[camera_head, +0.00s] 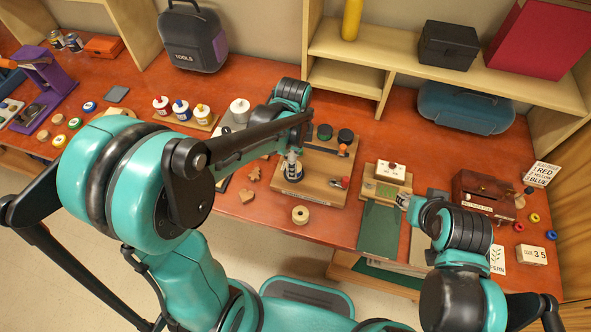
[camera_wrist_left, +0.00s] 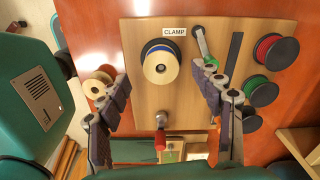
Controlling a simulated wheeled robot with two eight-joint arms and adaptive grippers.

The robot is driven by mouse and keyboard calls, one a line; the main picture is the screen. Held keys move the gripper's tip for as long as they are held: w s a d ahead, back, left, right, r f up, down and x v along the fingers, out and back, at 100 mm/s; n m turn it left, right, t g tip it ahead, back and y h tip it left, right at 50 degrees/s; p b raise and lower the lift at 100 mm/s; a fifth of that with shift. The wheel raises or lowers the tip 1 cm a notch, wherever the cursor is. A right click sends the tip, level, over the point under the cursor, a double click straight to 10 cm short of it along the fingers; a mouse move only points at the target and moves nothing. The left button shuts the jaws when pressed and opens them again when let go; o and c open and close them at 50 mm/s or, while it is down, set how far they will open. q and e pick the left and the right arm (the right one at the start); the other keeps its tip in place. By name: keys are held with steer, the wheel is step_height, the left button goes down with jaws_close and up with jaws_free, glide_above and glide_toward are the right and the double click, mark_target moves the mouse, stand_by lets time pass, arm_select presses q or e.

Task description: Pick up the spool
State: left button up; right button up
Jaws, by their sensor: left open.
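A cream spool (camera_head: 300,215) lies loose near the front edge of the table, just in front of a wooden board (camera_head: 320,190). In the left wrist view this loose spool (camera_wrist_left: 97,89) is beside the left finger, partly covered by it. Another spool with a cream top and dark blue body (camera_wrist_left: 160,65) is on the board under the CLAMP label, seen between the spread fingers. My left gripper (camera_head: 292,168) points down over the board's left part; in the wrist view it (camera_wrist_left: 162,80) is open and empty. My right gripper (camera_head: 404,200) is by the green mat, its jaws unclear.
Red (camera_wrist_left: 275,52) and green (camera_wrist_left: 258,92) spools stand at the board's far side. A red-handled screw (camera_wrist_left: 160,140) sticks up from the board. A green mat (camera_head: 379,228) lies to the right.

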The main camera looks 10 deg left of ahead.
arm_select(q)
step_height(320, 180, down, 4)
steer(key=shift+w+f+b, duration=0.1)
steer(key=shift+f+b, duration=0.05)
steer(key=shift+b, duration=0.45)
steer(key=c, duration=0.9)
steer(key=shift+c, duration=0.2)
